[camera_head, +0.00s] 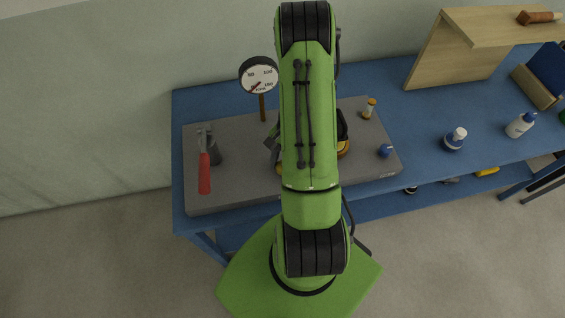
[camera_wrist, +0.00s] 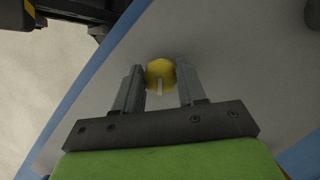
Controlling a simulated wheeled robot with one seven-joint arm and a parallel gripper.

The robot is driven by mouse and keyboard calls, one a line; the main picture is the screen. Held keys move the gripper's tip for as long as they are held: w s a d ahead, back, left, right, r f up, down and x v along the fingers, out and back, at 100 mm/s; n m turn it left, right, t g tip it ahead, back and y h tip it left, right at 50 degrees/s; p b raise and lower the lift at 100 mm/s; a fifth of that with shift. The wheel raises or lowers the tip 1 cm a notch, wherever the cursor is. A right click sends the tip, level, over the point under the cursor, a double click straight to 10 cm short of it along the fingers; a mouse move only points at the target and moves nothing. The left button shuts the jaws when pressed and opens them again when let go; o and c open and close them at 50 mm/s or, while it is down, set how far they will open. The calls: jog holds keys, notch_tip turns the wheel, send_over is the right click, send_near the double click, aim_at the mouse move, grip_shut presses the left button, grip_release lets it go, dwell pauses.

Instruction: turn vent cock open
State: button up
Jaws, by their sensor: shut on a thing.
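In the wrist view a round yellow knob (camera_wrist: 157,70) with a white mark on its face sits between the two fingers of my gripper (camera_wrist: 161,76). My gripper is shut on this knob, one finger on each side. The white mark points down, toward the gripper's palm. No label shows that this knob is the vent cock. In the head view my green arm covers the middle of the grey panel (camera_head: 235,136) and hides the fingertips and most of what they hold. Bits of yellow show on both sides of the arm.
A pressure gauge (camera_head: 259,75) on a stem stands at the panel's back. A red-handled lever (camera_head: 204,172) is at its left. A small brass-topped fitting (camera_head: 369,108) and a blue knob (camera_head: 385,151) are at its right.

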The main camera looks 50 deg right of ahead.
jog(key=n, duration=0.2)
jog(key=n+g+h+b, duration=0.1)
jog(key=n, duration=0.1)
jog(key=shift+w+n+g, duration=0.15)
jog(key=shift+n+g, duration=0.15)
jog(key=n, duration=0.2)
jog(key=n+g+h+b, duration=0.1)
jog(key=n, duration=0.1)
jog(key=shift+a+n+h, duration=0.1)
jog(key=shift+n+h, duration=0.2)
jog(key=shift+n, duration=0.1)
jog(key=o, duration=1)
jog(key=shift+o, duration=0.2)
jog(key=p+v, duration=0.1)
jog(key=v, duration=1.4)
jog(key=shift+w+r, duration=0.25)
jog(key=shift+r, duration=0.1)
